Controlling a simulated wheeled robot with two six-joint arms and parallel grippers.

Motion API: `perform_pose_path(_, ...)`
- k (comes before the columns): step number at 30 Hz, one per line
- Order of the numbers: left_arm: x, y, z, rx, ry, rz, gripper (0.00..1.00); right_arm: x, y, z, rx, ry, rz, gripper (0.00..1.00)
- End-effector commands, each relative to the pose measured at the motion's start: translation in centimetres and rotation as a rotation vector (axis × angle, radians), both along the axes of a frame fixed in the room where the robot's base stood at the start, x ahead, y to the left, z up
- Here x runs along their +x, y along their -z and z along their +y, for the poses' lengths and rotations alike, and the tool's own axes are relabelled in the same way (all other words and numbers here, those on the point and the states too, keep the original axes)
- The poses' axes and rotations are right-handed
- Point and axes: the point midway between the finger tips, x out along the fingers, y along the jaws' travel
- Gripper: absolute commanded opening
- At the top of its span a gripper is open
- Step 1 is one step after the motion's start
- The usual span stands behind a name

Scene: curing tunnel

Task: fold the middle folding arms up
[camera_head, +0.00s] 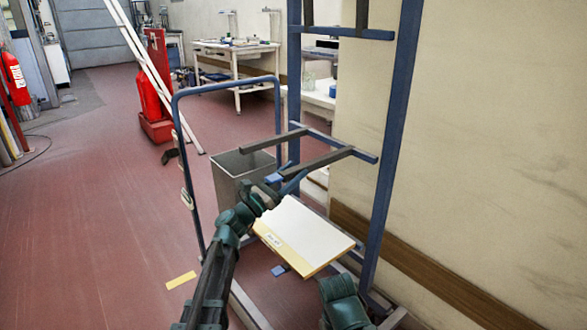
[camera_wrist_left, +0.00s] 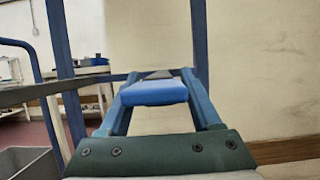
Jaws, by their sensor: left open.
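The blue rack (camera_head: 390,140) stands against the wall. Its two middle folding arms stick out level from the middle crossbar: the far one (camera_head: 270,142) and the near one (camera_head: 322,162). A bright blue piece (camera_wrist_left: 153,92) shows at the near arm's free end. My left gripper (camera_head: 278,184) is open at that end. In the left wrist view its fingers (camera_wrist_left: 158,108) lie either side of the blue piece; I cannot tell whether they touch it. My right gripper is out of view; only a part of my right arm shows at the bottom.
A pale board (camera_head: 305,235) lies low at the rack. A grey bin (camera_head: 232,170) and a blue tubular handle frame (camera_head: 190,150) stand to its left. The upper arms (camera_head: 362,14) point up. Open red floor lies left.

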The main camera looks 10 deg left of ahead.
Motion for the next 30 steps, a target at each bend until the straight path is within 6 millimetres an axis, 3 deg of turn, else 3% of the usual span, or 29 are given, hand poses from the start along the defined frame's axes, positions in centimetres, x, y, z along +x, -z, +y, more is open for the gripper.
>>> perform_pose_path(11, 0.33, -0.17, -0.34, 0.000, 0.000, 0.000, 0.65, 0.00, -0.17, -0.01, 0.000, 0.001, 0.000, 0.50)
perform_pose_path(22, 0.31, -0.17, -0.34, 0.000, 0.000, 0.000, 0.02, 0.00, -0.17, -0.01, 0.000, 0.001, 0.000, 0.50)
perform_pose_path(30, 0.31, -0.17, -0.33, 0.000, 0.000, 0.000, 0.00, 0.00, -0.17, -0.01, 0.000, 0.001, 0.000, 0.50)
